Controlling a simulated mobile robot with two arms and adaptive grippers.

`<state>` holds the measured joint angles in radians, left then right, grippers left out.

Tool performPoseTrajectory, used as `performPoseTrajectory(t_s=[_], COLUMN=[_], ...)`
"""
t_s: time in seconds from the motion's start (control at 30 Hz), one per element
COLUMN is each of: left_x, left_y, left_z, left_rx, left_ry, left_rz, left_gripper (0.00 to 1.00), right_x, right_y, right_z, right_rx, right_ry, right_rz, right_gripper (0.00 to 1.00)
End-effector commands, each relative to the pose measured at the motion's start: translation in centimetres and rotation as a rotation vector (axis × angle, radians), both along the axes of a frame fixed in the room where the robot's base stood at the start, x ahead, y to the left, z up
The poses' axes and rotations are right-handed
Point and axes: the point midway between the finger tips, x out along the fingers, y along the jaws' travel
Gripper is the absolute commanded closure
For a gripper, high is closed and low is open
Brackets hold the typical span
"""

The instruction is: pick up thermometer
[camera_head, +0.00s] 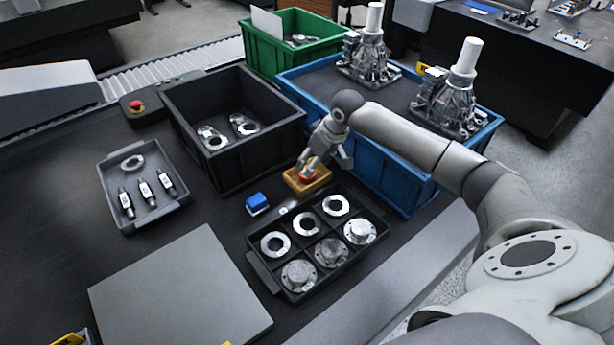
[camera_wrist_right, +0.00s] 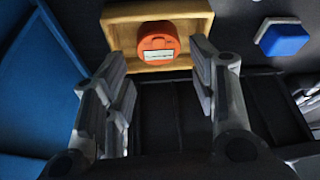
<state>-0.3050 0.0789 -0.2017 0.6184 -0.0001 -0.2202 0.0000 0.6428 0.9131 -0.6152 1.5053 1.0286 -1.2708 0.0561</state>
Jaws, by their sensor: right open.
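The thermometer appears to be a small round orange-red device with a pale display window (camera_wrist_right: 158,50). It sits in a shallow wooden box (camera_head: 292,184) on the dark table, and in the head view it (camera_head: 308,176) is partly hidden by my fingers. My right gripper (camera_head: 312,163) is above the box, pointing down. In the right wrist view my right gripper (camera_wrist_right: 158,78) is open and empty. Its fingers stand to either side of the thermometer, with a gap on both sides. My left gripper is not in view.
A blue bin (camera_head: 388,178) stands close behind my right gripper, and a black bin (camera_head: 235,165) to its left. A blue block (camera_head: 257,203) lies left of the wooden box. A divided tray of metal parts (camera_head: 262,265) is in front.

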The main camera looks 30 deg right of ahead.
Motion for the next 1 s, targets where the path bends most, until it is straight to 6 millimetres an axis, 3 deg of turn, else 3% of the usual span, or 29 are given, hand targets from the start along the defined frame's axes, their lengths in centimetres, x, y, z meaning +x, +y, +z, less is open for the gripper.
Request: performPoseTrajectory(t_s=[0.43,0.77,1.0], left_x=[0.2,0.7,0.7], left_y=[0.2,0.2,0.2], left_z=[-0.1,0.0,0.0], left_rx=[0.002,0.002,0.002], left_ry=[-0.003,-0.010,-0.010], left_rz=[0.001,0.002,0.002], left_gripper=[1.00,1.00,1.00], right_x=[1.8,2.1,2.1], right_y=[0.4,0.4,0.4], right_z=[-4.8,-5.4,-5.4], right_rx=[0.000,-0.002,-0.002], right_ry=[0.001,-0.002,-0.001], right_rz=[-0.001,0.001,0.000], right_gripper=[0.47,0.47,0.78])
